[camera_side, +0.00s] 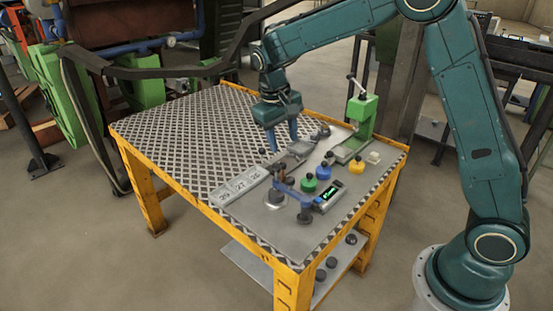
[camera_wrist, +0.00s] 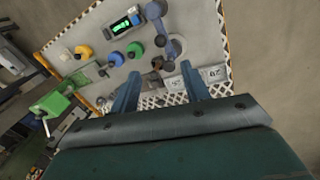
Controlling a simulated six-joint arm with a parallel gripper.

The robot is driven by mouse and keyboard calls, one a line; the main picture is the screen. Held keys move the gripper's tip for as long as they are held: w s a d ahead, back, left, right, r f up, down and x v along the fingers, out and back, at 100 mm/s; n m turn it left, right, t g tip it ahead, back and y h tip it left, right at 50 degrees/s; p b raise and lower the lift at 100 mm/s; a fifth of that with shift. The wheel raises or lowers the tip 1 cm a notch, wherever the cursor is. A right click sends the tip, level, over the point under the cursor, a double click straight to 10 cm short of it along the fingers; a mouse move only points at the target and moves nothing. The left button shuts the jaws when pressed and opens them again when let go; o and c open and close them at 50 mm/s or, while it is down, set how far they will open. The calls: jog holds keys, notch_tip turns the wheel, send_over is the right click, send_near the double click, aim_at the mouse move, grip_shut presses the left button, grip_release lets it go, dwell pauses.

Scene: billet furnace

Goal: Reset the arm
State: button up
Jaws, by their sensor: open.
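My gripper (camera_side: 284,136) is teal with two blue fingers pointing down over the back part of a yellow-framed table (camera_side: 175,176). In the wrist view the two fingers of my gripper (camera_wrist: 160,88) stand apart with nothing held between them. In the side view the fingertips are close to a grey metal fixture (camera_side: 298,150), and I cannot tell whether they touch it. A numbered grey strip (camera_side: 240,184) lies to the left of the fixture.
A green press (camera_side: 362,115) with a lever stands at the table's right. Green (camera_side: 309,185), blue (camera_side: 323,172) and yellow (camera_side: 356,166) round pieces, a lit display (camera_side: 329,196) and a small blue arm-like device (camera_side: 290,192) stand on the grey plate. The patterned left part is clear.

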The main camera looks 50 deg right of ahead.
jog(key=shift+r, duration=0.15)
jog(key=s+r+n+t+y, duration=0.1)
jog(key=s+r+t, duration=0.2)
jog(key=s+r, duration=0.9)
jog(key=s+a+t, duration=0.1)
jog(key=s, duration=0.7)
jog(key=s+a+f+n+t+y, duration=0.1)
jog(key=s+t, duration=0.1)
jog(key=s, duration=0.6)
jog(key=shift+s+f, duration=0.25)
jog(key=shift+f, duration=0.05)
